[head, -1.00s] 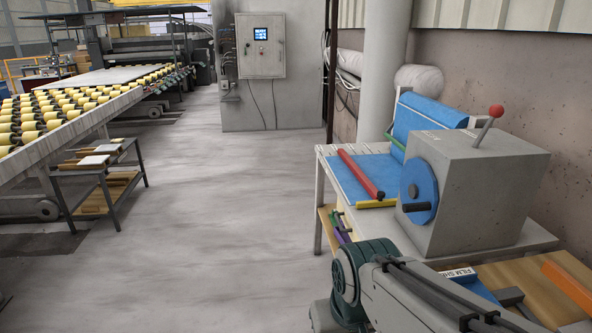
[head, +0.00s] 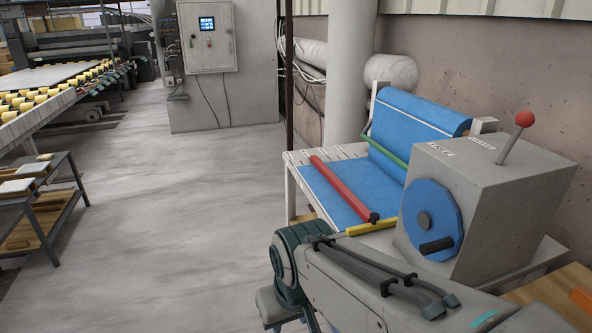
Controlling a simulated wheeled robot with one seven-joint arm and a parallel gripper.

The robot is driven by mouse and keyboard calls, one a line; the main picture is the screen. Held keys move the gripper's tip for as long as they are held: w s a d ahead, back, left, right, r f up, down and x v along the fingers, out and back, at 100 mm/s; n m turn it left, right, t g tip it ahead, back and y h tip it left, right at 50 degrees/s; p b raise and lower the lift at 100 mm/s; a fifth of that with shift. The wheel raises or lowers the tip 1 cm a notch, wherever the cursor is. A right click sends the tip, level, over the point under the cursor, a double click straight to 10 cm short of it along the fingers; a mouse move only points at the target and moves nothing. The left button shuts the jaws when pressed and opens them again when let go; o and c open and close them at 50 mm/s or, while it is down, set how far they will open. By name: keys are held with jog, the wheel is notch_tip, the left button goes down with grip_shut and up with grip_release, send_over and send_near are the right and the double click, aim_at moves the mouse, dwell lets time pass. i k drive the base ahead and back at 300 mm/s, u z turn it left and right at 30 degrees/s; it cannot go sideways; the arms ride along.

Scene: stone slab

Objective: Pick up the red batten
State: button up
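The red batten (head: 340,186) is a long bar lying slantwise on a blue sheet (head: 333,194) on the white-edged table, right of the picture's middle. A dark knob-like piece (head: 374,217) shows at its near end. My arm comes in from the lower right, in front of the table and below the batten. My gripper is not clearly seen; only arm links show, so its fingers and state are hidden.
A grey machine box (head: 485,195) with a blue wheel (head: 428,218) and red-knobbed lever stands right of the batten. A yellow bar (head: 370,228) and green bar (head: 389,150) lie near it. A blue roll (head: 420,110) is behind.

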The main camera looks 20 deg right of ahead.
aim_at(361, 209)
jog(key=i, duration=3.7)
jog(key=z, duration=4.35)
